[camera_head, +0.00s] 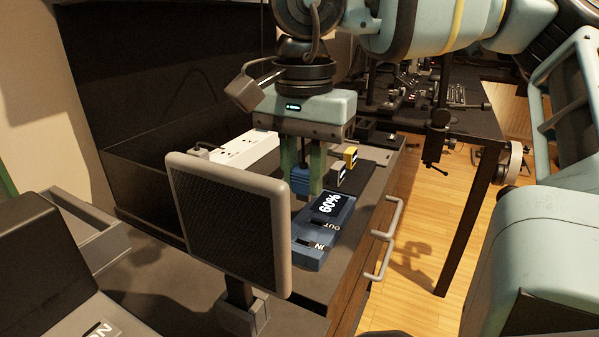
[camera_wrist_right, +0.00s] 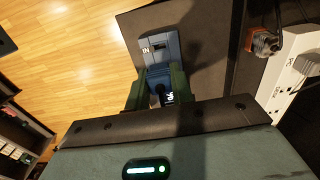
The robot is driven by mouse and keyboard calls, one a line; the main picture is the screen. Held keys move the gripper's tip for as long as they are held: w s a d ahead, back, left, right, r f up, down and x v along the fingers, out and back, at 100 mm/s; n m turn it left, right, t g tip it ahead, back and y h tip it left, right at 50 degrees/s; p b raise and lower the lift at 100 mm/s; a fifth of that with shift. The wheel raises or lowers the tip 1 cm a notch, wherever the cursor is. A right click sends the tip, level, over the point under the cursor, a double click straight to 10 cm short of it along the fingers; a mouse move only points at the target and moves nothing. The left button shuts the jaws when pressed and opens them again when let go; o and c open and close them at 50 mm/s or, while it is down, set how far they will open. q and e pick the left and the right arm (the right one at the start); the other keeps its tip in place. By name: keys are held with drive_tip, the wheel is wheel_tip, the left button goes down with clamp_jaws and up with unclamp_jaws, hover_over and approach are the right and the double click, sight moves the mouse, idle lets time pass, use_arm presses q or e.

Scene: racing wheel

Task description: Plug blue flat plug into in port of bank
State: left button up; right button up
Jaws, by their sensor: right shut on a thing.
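The blue flat plug (camera_head: 300,180) is held between the green fingers of my right gripper (camera_head: 303,184), which points down. In the head view the plug hangs above and just behind the blue bank (camera_head: 308,255). The bank lies flat, with a lit "60%" display and OUT and IN labels; its IN end is nearest the camera. In the right wrist view the ribbed plug (camera_wrist_right: 158,73) sits between the fingers (camera_wrist_right: 157,88), over the bank (camera_wrist_right: 174,42), whose IN label and dark port show beyond it. I cannot see the plug's tip. My left gripper is not in view.
A dark panel on a stand (camera_head: 230,225) rises left of the bank. A white power strip (camera_head: 245,150) lies behind. Drawer handles (camera_head: 385,240) project at the counter's right edge.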

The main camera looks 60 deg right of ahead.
sight(302, 193)
drive_tip(key=shift+a, duration=0.1)
drive_tip(key=shift+f+b, duration=1.05)
drive_tip(key=shift+f, duration=1.05)
drive_tip(key=shift+f+b, duration=0.4)
drive_tip(key=shift+f, duration=0.4)
drive_tip(key=shift+f+b, duration=0.5)
drive_tip(key=shift+f, duration=0.8)
idle(0.4)
drive_tip(key=o, duration=1)
drive_tip(key=shift+o, duration=0.2)
drive_tip(key=shift+r, duration=0.1)
